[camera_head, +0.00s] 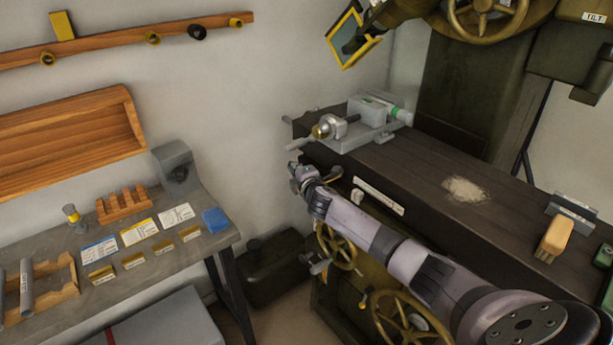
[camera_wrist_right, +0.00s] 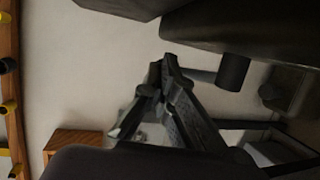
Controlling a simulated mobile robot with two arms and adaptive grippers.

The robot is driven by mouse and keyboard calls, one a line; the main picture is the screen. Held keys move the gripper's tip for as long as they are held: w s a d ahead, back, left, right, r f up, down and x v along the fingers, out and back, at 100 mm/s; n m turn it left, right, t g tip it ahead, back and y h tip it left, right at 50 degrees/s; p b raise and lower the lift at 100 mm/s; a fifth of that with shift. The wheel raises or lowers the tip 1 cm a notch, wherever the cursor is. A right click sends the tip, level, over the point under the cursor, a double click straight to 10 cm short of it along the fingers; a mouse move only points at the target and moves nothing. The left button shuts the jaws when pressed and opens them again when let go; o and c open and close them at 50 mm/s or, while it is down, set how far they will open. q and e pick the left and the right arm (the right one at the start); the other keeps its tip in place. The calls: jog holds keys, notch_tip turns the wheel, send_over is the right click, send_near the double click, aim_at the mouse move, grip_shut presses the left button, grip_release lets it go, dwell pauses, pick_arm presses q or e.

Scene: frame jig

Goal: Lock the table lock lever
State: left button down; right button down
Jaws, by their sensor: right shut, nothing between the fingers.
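My right arm reaches in from the lower right in the head view. My right gripper (camera_head: 299,174) is shut and empty at the left end of the dark machine table (camera_head: 425,176), by its front edge. In the right wrist view the closed fingers (camera_wrist_right: 170,66) point toward a dark cylindrical grip (camera_wrist_right: 233,72) on a short grey rod, apart from it. This may be the table lock lever, but I cannot tell for sure. In the head view the lever is not clearly distinguishable, and my arm covers part of the table front. My left gripper is out of view.
A grey vise-like fixture (camera_head: 366,116) stands on the table near the gripper. Brass handwheels (camera_head: 339,247) sit below the arm. A workbench (camera_head: 205,229) with cards and a wooden rack stands at the left, with a floor gap between.

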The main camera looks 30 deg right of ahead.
jog(key=w+f+g+p, duration=0.1)
jog(key=p, duration=0.3)
jog(key=shift+w+a+f, duration=0.1)
jog(key=shift+w+f, duration=0.2)
jog(key=shift+f, duration=0.1)
dwell(0.5)
jog(key=shift+s, duration=0.15)
jog(key=v, duration=1.1)
jog(key=shift+s+r, duration=0.25)
jog(key=shift+r, duration=0.2)
jog(key=shift+a+f, duration=0.1)
